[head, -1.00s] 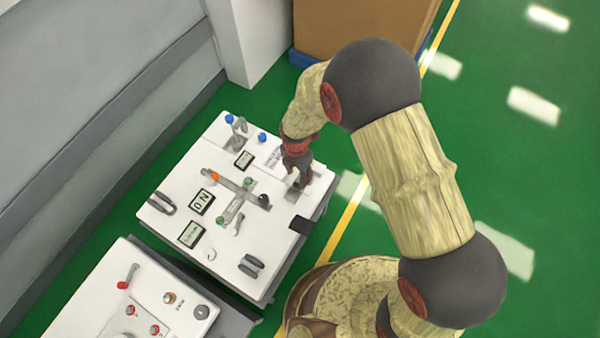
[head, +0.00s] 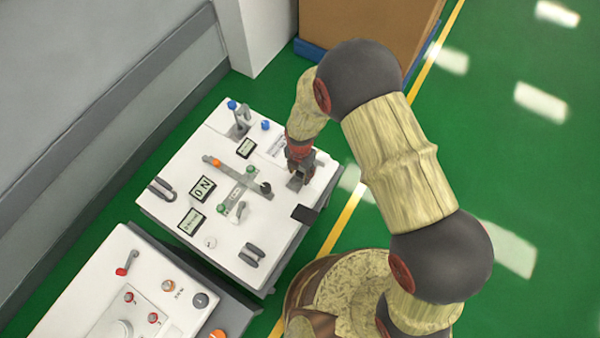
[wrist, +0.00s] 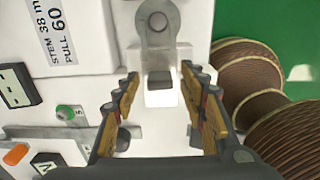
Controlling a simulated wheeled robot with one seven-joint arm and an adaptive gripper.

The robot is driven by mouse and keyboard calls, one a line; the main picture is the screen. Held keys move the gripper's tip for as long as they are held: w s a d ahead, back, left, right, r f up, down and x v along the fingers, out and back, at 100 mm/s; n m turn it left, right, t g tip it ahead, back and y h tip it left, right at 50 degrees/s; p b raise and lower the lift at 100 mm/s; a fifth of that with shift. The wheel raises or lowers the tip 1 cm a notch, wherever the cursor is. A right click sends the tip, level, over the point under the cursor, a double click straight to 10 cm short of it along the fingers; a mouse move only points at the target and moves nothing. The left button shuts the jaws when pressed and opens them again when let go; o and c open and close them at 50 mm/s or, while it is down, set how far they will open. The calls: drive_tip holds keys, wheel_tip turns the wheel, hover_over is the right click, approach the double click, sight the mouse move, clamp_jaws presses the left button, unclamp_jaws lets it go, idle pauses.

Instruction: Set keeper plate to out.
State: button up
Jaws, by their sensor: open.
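What looks like the keeper plate is a grey metal plate (wrist: 158,48) with a round pivot at its far end and a dark block at its near end. It lies on the white cart top, beside a printed label (wrist: 62,30) reading "STEM 38 m… PULL 60". In the head view its grey metal (head: 296,184) shows partly under my gripper (head: 300,172). In the wrist view my gripper (wrist: 163,108) is open, its fingers apart to left and right of the plate's near end. I cannot tell whether either finger touches it.
A grey crossbar (head: 232,174) with orange and green knobs, small displays (head: 202,188) and a black pad (head: 305,214) share the cart top. A second cart (head: 90,290) stands at lower left. Green floor (head: 470,150) is open at right.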

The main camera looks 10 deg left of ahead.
drive_tip(key=c, duration=0.3)
drive_tip(key=c, duration=0.7)
clamp_jaws()
